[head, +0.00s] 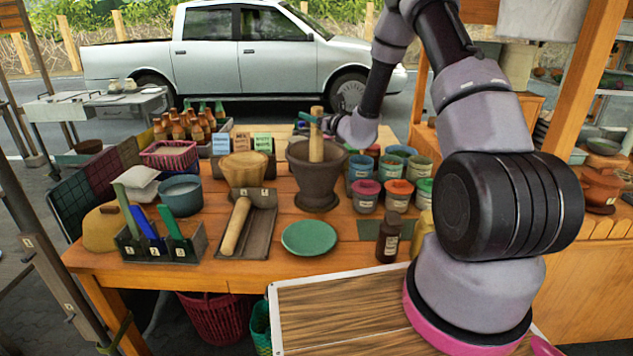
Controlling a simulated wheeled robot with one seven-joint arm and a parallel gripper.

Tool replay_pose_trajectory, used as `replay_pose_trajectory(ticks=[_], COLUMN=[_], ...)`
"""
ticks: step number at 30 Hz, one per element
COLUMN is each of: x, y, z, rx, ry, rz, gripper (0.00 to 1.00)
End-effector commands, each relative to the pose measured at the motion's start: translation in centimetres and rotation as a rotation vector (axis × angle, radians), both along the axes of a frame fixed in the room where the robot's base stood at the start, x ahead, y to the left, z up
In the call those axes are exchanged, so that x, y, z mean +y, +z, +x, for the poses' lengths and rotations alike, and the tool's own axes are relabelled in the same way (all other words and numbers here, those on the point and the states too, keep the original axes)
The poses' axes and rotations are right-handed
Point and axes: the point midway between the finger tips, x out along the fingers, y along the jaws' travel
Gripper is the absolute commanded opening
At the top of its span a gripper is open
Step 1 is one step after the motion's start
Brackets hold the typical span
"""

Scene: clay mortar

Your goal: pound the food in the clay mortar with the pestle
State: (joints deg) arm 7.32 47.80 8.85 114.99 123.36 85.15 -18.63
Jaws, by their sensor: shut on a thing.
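The dark clay mortar (316,186) stands at the middle of the wooden table. A light wooden pestle (316,149) stands about upright, its lower end inside the mortar and hidden by the rim. My gripper (317,121) reaches in from the right and is shut on the pestle's upper part, above the rim. The food inside the mortar cannot be seen from here. A second wooden pestle or roller (236,226) lies in a dark tray (262,233) to the left.
A green plate (309,238) lies in front of the mortar. Several colored tubs (366,196) crowd its right side, with a dark bottle (388,237) nearer. A wooden bowl (246,169) stands left. A utensil box (160,246) sits at front left.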

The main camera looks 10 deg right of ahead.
Motion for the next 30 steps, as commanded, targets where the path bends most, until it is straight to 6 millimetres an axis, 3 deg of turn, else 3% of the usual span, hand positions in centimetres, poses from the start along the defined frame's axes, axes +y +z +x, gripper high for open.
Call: replay_pose_trajectory(ticks=[10,23,30], x=[0.0,0.0,0.0], y=[-5.3,-5.0,-1.1], z=[0.0,0.1,0.1], rx=[0.004,0.0,-0.004], ry=[0.0,0.0,0.001], rz=[0.0,0.0,0.0], gripper=[0.0,0.0,0.0])
